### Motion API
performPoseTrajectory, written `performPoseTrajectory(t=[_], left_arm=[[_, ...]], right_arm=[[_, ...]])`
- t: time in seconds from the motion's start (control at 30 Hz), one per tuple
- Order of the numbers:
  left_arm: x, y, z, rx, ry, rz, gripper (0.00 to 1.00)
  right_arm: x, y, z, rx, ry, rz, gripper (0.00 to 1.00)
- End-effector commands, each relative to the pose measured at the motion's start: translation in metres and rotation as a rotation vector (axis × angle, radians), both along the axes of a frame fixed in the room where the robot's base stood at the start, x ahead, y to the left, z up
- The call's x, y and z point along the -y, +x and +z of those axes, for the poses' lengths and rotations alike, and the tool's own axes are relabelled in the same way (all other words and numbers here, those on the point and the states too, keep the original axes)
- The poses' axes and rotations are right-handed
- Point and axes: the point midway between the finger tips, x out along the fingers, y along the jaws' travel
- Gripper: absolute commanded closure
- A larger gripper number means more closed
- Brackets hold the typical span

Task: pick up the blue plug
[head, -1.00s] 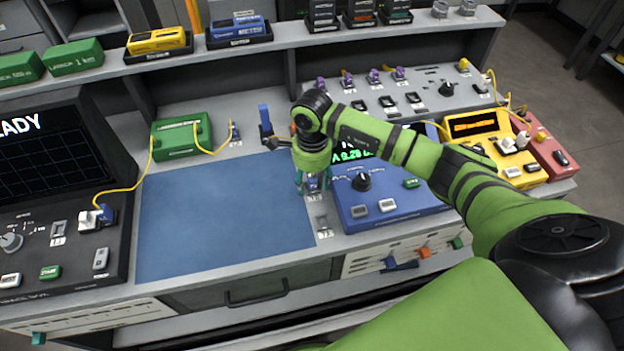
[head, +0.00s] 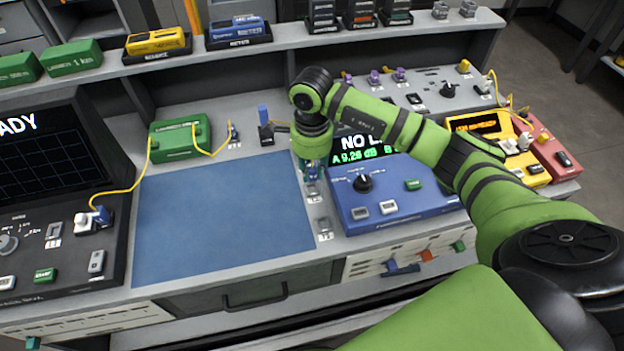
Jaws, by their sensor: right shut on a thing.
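My right gripper (head: 312,172) points down over the strip of small sockets between the blue mat and the blue meter. It is shut on a small blue plug, which is mostly hidden between the fingers; I cannot tell whether the plug is clear of its socket. One bare socket plate (head: 324,228) shows just in front of the gripper. The blue meter (head: 400,200) stands to its right, its screen (head: 362,150) partly covered by my arm. My left gripper is not in view.
The blue mat (head: 220,220) is bare. A green box (head: 180,138) with a yellow cable stands behind it. A black stand with an upright blue piece (head: 263,114) is behind the gripper. A dark display unit (head: 55,150) stands left, a yellow device (head: 480,125) right.

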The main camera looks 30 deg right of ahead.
Motion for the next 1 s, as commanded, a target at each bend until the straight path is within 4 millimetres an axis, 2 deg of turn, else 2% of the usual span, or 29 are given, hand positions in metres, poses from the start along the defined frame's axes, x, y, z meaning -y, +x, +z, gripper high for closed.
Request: performPoseTrajectory(t=[0.03,0.2,0.5,0.73,1.0], left_arm=[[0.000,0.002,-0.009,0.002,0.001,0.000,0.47],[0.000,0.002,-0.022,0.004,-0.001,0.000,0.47],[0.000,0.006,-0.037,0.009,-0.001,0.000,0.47],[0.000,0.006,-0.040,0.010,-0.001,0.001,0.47],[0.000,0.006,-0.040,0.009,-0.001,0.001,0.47]], right_arm=[[-0.014,0.008,0.002,0.006,0.006,0.004,0.99],[-0.044,0.026,0.024,0.005,0.004,0.005,0.99],[-0.085,0.051,0.054,0.002,0.003,0.001,0.99],[-0.098,0.058,0.064,-0.001,0.001,0.000,0.99],[-0.100,0.059,0.067,0.000,0.002,0.001,0.99]])
